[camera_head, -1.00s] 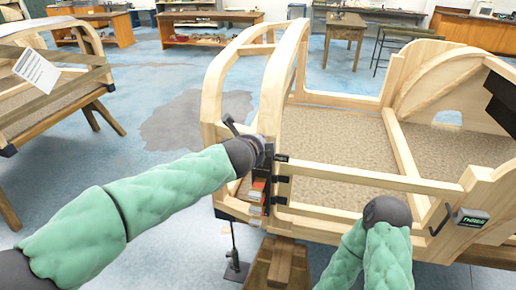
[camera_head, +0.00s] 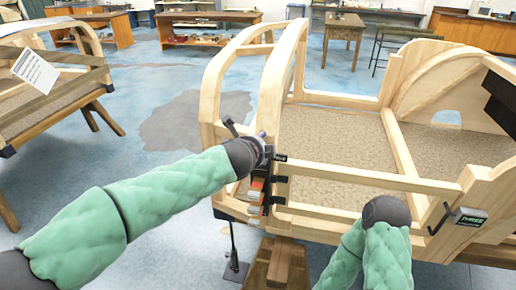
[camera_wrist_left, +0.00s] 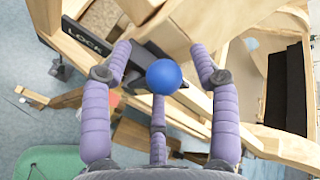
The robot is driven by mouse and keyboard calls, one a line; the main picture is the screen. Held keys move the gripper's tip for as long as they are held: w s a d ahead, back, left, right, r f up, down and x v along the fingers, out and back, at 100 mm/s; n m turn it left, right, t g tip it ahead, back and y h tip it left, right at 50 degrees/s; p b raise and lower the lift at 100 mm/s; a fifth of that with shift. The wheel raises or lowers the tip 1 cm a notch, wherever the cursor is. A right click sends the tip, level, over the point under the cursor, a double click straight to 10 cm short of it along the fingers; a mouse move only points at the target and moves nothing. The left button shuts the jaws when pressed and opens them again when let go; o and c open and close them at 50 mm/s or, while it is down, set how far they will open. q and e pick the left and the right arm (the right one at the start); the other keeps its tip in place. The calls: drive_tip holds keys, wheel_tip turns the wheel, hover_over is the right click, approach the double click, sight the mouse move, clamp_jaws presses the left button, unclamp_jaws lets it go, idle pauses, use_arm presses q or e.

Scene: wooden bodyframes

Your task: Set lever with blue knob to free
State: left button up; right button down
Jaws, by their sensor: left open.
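In the left wrist view, a round blue knob (camera_wrist_left: 165,76) sits on a dark lever (camera_wrist_left: 138,76) beside a dark plate lettered LOCK (camera_wrist_left: 84,36). My left gripper (camera_wrist_left: 160,52) is open, with purple fingers spread around the knob and visible gaps on the left and right. In the head view, my left gripper (camera_head: 263,146) is at the front corner post of the wooden bodyframe (camera_head: 272,90), and it hides most of the lever there. My right arm ends in a dark wrist joint (camera_head: 386,211) in front of the frame; its gripper is hidden.
A black handle (camera_head: 438,220) and a label box reading THREE (camera_head: 469,217) are on the frame's right side. Colored blocks (camera_head: 256,189) are on the post below my left gripper. Another wooden frame (camera_head: 62,70) stands at left, with open floor between.

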use_arm(q)
drive_tip(key=v, duration=1.2)
drive_tip(key=shift+d+f, duration=0.1)
